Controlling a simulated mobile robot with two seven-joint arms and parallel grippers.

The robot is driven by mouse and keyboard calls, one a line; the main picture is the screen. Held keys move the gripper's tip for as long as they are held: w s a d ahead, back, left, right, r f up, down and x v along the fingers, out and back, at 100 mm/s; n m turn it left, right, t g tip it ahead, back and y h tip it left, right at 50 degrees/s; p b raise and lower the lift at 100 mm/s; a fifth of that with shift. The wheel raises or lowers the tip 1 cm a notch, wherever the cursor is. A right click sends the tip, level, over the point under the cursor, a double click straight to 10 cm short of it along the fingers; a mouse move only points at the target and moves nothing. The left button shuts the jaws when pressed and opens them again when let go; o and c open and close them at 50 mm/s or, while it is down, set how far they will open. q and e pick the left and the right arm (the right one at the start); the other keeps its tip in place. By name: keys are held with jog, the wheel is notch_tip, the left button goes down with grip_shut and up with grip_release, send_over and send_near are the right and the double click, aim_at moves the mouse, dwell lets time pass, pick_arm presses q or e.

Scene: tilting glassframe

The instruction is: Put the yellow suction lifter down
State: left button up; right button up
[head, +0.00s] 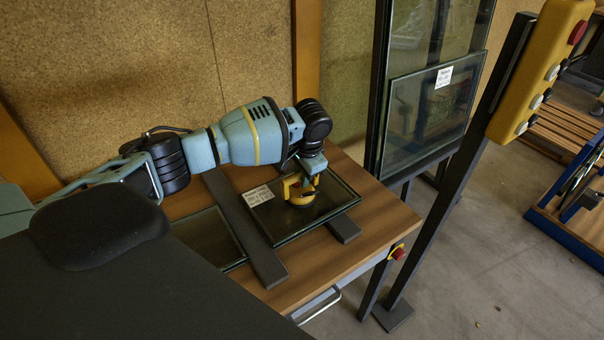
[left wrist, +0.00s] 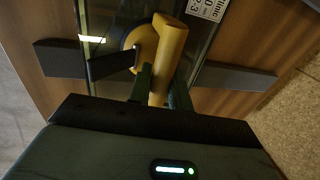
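The yellow suction lifter (head: 301,197) is on or just above the glass pane (head: 325,213) on the wooden table; I cannot tell if its cup is pressed to the glass. My left gripper (head: 303,178) reaches down to its handle from above. In the left wrist view, the lifter's yellow handle (left wrist: 168,56) lies between the two dark fingers of my left gripper (left wrist: 162,88), which look closed on it. A dark lever and the round cup show beside the handle. My right gripper is not in view.
The pane lies across dark bars (head: 246,232) on the wooden table (head: 335,258), beside another dark pane (head: 208,238). A white label (head: 257,196) is on the glass. A framed glass panel (head: 432,105) stands behind right. A yellow control box (head: 540,65) on a post stands at right.

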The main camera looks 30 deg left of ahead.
aim_at(307, 192)
pick_arm(q)
jog(key=o, duration=0.4)
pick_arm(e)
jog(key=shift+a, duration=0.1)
pick_arm(q)
jog(key=shift+r, duration=0.2)
jog(key=shift+s+d+r+p, duration=0.2)
jog(key=shift+d+r, duration=0.15)
jog(key=shift+r, duration=1.6)
jog(key=shift+s+d+r+p, duration=0.1)
jog(key=shift+d+r+p, duration=0.25)
jog(key=shift+r, duration=1.65)
jog(key=shift+s+d+r+p, duration=0.15)
jog(key=shift+d+r, duration=0.25)
jog(key=shift+r, duration=1.55)
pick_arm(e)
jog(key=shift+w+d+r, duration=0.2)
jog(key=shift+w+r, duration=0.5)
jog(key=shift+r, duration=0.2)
